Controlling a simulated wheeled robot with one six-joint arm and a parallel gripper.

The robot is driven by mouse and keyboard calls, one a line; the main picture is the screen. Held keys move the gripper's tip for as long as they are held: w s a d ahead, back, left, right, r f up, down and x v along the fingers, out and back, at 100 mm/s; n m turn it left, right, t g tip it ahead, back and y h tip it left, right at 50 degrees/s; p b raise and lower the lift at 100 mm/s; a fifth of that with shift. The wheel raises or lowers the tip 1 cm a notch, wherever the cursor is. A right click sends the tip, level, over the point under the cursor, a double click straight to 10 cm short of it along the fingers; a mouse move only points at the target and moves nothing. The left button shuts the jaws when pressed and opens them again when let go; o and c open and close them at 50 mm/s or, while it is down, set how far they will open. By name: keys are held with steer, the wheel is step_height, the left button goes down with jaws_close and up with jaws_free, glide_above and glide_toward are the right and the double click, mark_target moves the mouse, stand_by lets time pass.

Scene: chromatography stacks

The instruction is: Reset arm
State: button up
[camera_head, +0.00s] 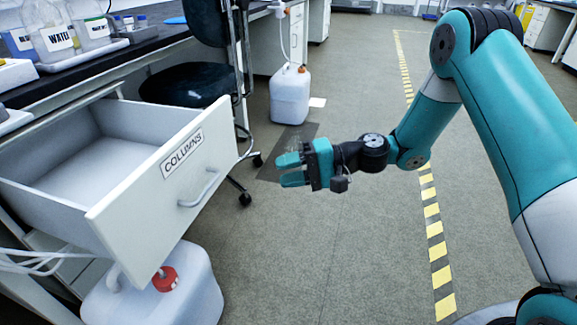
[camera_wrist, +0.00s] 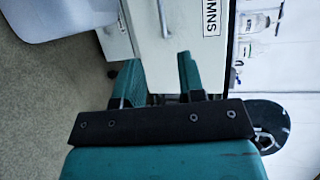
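My gripper (camera_head: 290,170) is in the middle of the head view, at the end of my teal arm. It points left toward the open drawer (camera_head: 165,185) labelled "COLUMNS" and is clear of the drawer's front. In the wrist view my gripper (camera_wrist: 158,78) shows two teal fingers spread apart, with nothing between them. The drawer front (camera_wrist: 185,30) with its handle (camera_wrist: 164,18) lies beyond the fingertips. The inside of the drawer looks empty where it shows in the head view.
A white canister with a red cap (camera_head: 160,295) stands below the drawer. A black chair (camera_head: 190,85) and another white canister (camera_head: 290,95) stand behind. Bottles (camera_head: 48,38) are on the bench at top left. The floor around yellow-striped tape (camera_head: 434,230) is open.

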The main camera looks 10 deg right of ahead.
stand_by(0.4)
steer(key=s+a+r+n+g+h, duration=0.2)
steer(key=s+r+n+h, duration=0.15)
steer(key=s+r, duration=0.2)
steer(key=s+d+r+n+h, duration=0.2)
steer(key=s+r+h, duration=0.1)
steer(key=s, duration=0.4)
steer(key=s+d+r+n+h, duration=0.2)
steer(key=s+h, duration=0.1)
steer(key=s, duration=0.3)
steer(key=s+d+r+n+h, duration=0.2)
steer(key=s+d+r, duration=0.1)
steer(key=s, duration=0.4)
step_height(320, 180, up, 38)
steer(key=p, duration=3.8)
steer(key=shift+w+a, duration=0.2)
steer(key=shift+a, duration=0.1)
steer(key=shift+f, duration=0.15)
